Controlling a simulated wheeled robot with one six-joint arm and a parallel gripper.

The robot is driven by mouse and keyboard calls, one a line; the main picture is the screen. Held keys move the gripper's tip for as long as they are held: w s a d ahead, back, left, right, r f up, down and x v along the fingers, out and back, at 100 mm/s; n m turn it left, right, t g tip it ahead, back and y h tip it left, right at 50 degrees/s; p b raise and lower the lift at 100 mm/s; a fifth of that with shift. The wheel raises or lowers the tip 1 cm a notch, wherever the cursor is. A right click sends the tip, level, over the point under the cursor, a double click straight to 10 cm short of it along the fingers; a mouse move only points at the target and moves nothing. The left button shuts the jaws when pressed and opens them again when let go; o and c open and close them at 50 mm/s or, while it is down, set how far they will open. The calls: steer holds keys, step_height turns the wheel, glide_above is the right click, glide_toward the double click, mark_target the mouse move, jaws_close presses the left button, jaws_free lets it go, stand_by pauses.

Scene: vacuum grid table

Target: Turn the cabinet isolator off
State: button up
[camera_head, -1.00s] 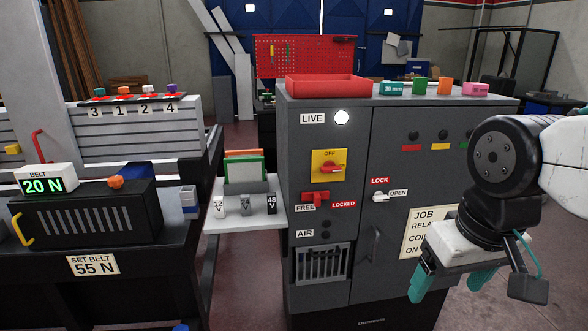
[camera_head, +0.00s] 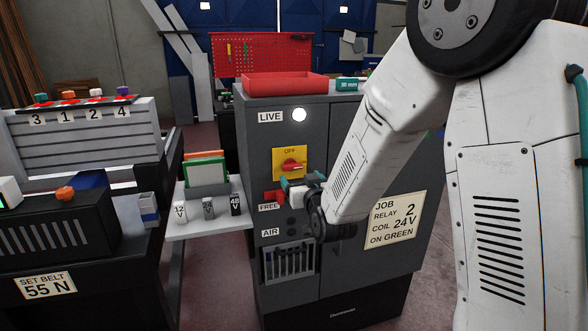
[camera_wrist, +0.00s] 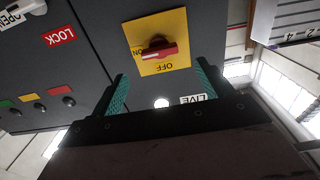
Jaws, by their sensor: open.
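The cabinet isolator is a red rotary handle (camera_head: 291,166) on a yellow plate (camera_head: 281,152) on the grey cabinet front. OFF is printed at the plate's top, and the handle lies roughly sideways. In the wrist view the scene is upside down, and the handle (camera_wrist: 158,50) lies across the plate towards the ON mark. My gripper (camera_head: 288,184) is just below and in front of the handle in the head view. In the wrist view its teal fingers (camera_wrist: 162,85) are apart and empty, with the handle beyond their gap. The LIVE lamp (camera_head: 299,115) glows white.
A red slide (camera_head: 273,196) sits just below the isolator, beside my gripper. My arm covers much of the cabinet's right door. A shelf (camera_head: 205,222) with several small blocks juts out at left. A red tray (camera_head: 284,84) stands on the cabinet top.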

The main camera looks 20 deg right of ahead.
mark_target(293, 167)
steer(key=w, duration=0.8)
steer(key=shift+s, duration=0.1)
steer(key=c, duration=1)
